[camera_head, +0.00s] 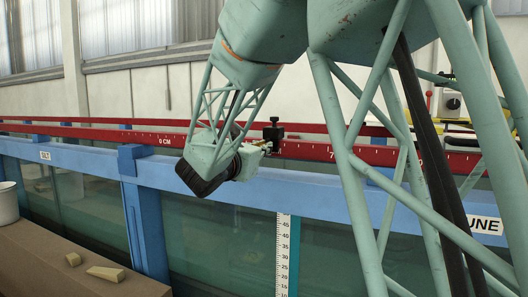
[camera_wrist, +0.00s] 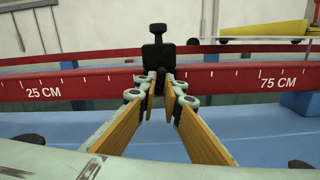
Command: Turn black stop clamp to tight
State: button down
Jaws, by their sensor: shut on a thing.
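The black stop clamp (camera_head: 273,133) sits on the red rail, with a small block-shaped knob on a thin stem above its body. In the wrist view the clamp (camera_wrist: 158,55) stands upright straight ahead, between the 25 CM and 75 CM marks. My gripper (camera_wrist: 160,82) reaches it from the front, its two yellow-padded fingers converging on the clamp's lower front part. The fingers are shut on the clamp; what lies between the tips is mostly hidden. In the head view my gripper (camera_head: 262,147) touches the clamp's near side.
The red scale rail (camera_head: 100,133) runs along the blue flume frame (camera_head: 80,158), with a second red rail behind it. A white measuring strip (camera_head: 283,255) stands on the glass below. A brown ledge (camera_head: 60,265) holds two pale wedges and a white pot (camera_head: 8,203).

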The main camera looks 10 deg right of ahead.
dwell(0.4)
jog(key=c, duration=2.7)
grip_release()
jog(key=shift+c, duration=0.2)
jog(key=shift+a, duration=0.1)
jog(key=v, duration=1.2)
